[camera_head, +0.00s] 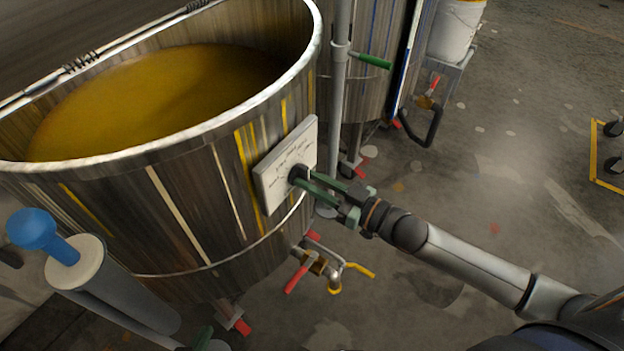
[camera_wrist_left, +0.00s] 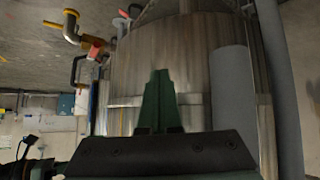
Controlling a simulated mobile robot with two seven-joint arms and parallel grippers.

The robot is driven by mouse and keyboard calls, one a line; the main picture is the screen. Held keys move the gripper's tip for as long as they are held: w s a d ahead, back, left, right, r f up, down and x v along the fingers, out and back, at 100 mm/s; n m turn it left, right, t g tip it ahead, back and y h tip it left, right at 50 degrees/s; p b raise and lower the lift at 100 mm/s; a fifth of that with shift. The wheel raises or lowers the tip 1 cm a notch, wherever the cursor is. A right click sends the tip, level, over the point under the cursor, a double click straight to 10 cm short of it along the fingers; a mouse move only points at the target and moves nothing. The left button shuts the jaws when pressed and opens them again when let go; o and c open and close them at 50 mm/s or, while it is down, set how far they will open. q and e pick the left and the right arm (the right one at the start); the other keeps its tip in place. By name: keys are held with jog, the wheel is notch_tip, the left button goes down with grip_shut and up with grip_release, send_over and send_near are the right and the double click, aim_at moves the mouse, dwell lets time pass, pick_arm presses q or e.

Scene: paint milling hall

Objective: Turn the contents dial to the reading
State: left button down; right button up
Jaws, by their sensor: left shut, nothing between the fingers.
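The contents dial is a black knob (camera_head: 298,173) on a pale plate (camera_head: 277,177) with a printed scale, fixed to the side of a steel vat (camera_head: 170,195). The scale is too small to read. My right gripper (camera_head: 306,180) reaches in from the right, its green fingers at the knob with a narrow gap between them. The fingers hide part of the knob and plate.
The vat holds yellow-brown liquid (camera_head: 150,95). A drain valve (camera_head: 316,264) with red and yellow handles juts out below the dial. A grey post (camera_head: 338,90) stands behind it. A blue-topped grey cylinder (camera_head: 115,290) is at the lower left. The floor to the right is mostly clear.

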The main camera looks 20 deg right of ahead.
grip_shut()
pick_arm(q)
jog(key=shift+r, duration=0.15)
pick_arm(e)
jog(key=shift+n, duration=0.3)
jog(key=shift+n+p, duration=0.45)
jog(key=shift+n, duration=0.15)
pick_arm(q)
jog(key=shift+s+a+r+p, duration=0.35)
jog(key=shift+s+a+p, duration=0.1)
jog(key=shift+a+p, duration=0.05)
pick_arm(e)
jog(key=n, duration=0.4)
jog(key=shift+a, duration=0.1)
